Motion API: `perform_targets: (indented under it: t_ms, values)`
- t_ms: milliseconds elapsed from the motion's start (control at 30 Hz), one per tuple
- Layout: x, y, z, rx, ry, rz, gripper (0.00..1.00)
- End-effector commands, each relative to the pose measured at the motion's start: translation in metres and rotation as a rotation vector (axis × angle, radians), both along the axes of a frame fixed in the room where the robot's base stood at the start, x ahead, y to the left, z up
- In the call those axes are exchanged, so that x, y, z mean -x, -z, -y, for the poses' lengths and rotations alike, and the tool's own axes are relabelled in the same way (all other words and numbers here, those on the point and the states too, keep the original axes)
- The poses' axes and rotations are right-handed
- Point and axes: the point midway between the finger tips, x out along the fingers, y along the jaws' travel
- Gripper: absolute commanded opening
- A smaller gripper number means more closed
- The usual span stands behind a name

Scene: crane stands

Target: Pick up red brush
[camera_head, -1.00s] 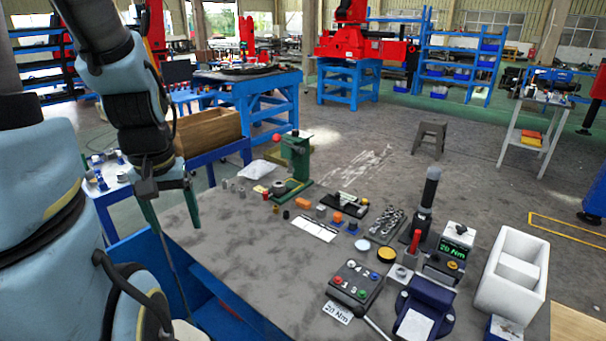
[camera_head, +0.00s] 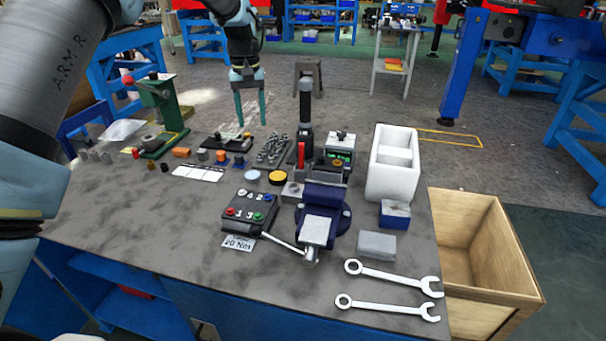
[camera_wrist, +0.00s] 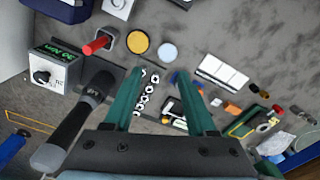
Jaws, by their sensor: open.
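A slim red upright piece (camera_head: 301,154) stands near the middle of the bench, above a small grey block (camera_head: 293,188). In the wrist view a red cylinder (camera_wrist: 97,46) sticks out of the grey block (camera_wrist: 109,38). No bristles are visible, so I cannot tell if it is the red brush. My gripper (camera_head: 251,122) points down over the back of the bench, left of the red piece. Its green fingers (camera_wrist: 160,72) are open, with nothing between them. In the wrist view the red cylinder lies left of the fingers, apart from them.
A tall black-handled tool (camera_head: 306,108) stands close behind the red piece. A torque display box (camera_head: 338,146), blue vise (camera_head: 323,212), button box (camera_head: 250,209) and white bin (camera_head: 393,178) stand around it. Two wrenches (camera_head: 388,275) lie in front. The bench's front left (camera_head: 130,225) is clear.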

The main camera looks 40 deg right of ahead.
Motion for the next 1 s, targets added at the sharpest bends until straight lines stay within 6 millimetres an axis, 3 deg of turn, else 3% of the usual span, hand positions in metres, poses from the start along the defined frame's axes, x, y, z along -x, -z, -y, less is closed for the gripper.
perform_targets:
  t_ms: [33,100,267,1000]
  values:
    - [0.018,0.017,0.03,-0.004,0.038,-0.001,0.57]
    - [0.039,0.026,0.059,-0.01,0.071,-0.004,0.57]
    - [0.068,0.037,0.092,-0.018,0.114,-0.007,0.57]
    - [0.073,0.118,0.104,-0.02,0.119,-0.008,0.57]
